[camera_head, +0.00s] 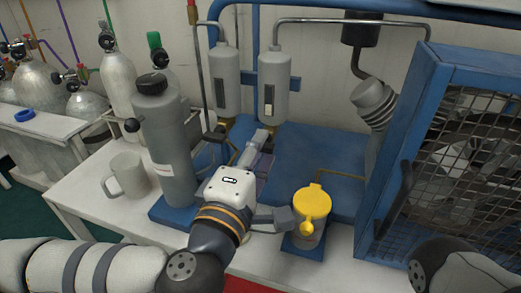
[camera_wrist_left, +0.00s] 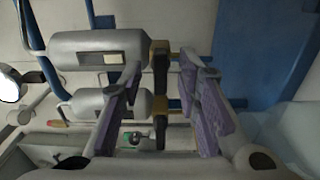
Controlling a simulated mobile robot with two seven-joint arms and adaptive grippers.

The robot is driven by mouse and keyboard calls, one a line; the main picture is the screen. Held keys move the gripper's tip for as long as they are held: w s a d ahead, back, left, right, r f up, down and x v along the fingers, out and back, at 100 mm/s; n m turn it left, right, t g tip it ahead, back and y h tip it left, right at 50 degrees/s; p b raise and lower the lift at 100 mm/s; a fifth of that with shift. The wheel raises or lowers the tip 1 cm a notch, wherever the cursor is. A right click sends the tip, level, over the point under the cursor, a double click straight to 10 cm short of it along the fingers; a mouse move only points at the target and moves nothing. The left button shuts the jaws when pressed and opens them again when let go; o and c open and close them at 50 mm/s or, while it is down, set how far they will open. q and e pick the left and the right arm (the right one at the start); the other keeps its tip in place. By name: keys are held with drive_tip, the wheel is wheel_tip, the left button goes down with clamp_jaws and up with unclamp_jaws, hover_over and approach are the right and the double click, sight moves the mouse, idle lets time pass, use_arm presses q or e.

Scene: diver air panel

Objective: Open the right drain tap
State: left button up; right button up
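Two grey filter cylinders hang on the back wall, the right one (camera_head: 268,80) and the left one (camera_head: 223,85). The right cylinder also shows in the left wrist view (camera_wrist_left: 75,47), lying sideways, with the brass right drain tap (camera_wrist_left: 160,62) at its lower end. The left cylinder's brass end (camera_wrist_left: 160,108) is below it there. My left gripper (camera_head: 257,148) reaches up under the right cylinder. In the left wrist view its purple-padded fingers (camera_wrist_left: 160,72) are apart, with the right tap between or just behind their tips. Contact cannot be told. My right gripper is out of view.
A grey bottle (camera_head: 165,145) and a mug (camera_head: 127,176) stand left of my left arm. A yellow-capped container (camera_head: 312,205) is close on its right. The blue caged fan (camera_head: 465,150) blocks the right side. Gas cylinders (camera_head: 118,82) stand at the left.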

use_arm(q)
drive_tip(key=shift+x, duration=0.85)
drive_tip(key=shift+c, duration=0.2)
clamp_jaws()
